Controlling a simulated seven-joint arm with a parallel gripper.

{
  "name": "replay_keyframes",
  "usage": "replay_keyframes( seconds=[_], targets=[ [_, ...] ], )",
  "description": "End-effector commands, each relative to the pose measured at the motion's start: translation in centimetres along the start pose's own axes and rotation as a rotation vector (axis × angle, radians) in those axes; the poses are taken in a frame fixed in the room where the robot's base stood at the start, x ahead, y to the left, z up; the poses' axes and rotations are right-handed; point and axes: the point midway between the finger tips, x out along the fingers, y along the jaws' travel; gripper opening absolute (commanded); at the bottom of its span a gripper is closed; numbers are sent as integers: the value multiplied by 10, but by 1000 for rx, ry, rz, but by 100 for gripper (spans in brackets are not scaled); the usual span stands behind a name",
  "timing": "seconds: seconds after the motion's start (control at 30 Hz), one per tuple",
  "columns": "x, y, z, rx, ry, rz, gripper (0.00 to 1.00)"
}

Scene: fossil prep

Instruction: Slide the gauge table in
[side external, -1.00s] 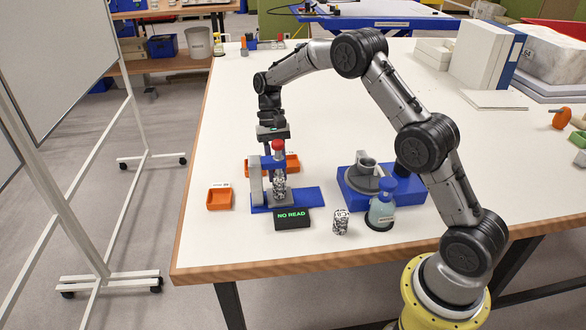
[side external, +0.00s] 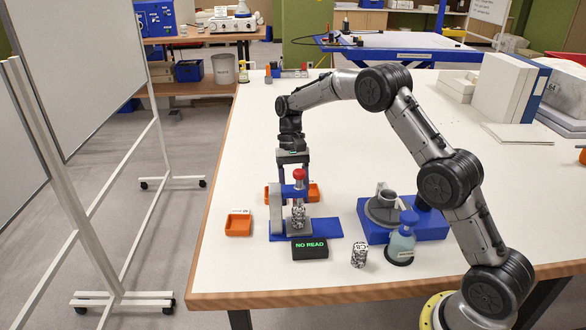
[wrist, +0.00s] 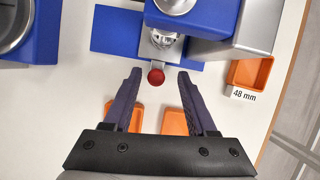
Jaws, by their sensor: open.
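The gauge stands on a blue base (side external: 325,230) with a grey column (side external: 276,212) and a blue arm. It also shows at the top of the wrist view (wrist: 105,30). A speckled piece (side external: 298,211) stands on the small grey gauge table (side external: 299,226) under the arm. A red knob (side external: 299,174) shows above the arm. In the wrist view, a red ball (wrist: 156,77) on a short pale rod faces my gripper; I cannot tell if it is that same knob. My gripper (wrist: 158,75) is open and empty, with its fingertips on either side of the ball, apart from it.
A display (side external: 310,249) reads "NO READ". Orange trays stand behind the gauge (side external: 314,193) and to its left (side external: 238,226). A speckled cylinder (side external: 359,254), a blue-capped bottle (side external: 401,243) and a blue stand (side external: 432,226) with a grey cup are to the right.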

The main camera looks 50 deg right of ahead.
Motion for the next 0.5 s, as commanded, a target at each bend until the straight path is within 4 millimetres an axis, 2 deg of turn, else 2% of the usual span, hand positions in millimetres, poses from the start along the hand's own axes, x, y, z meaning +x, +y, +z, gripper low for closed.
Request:
replay_keyframes(
  seconds=[0.3, 0.5],
  targets=[
    [-68, -1, -1, 0, 6, -4, 57],
    [-102, 0, -1, 0, 5, -3, 57]
  ],
)
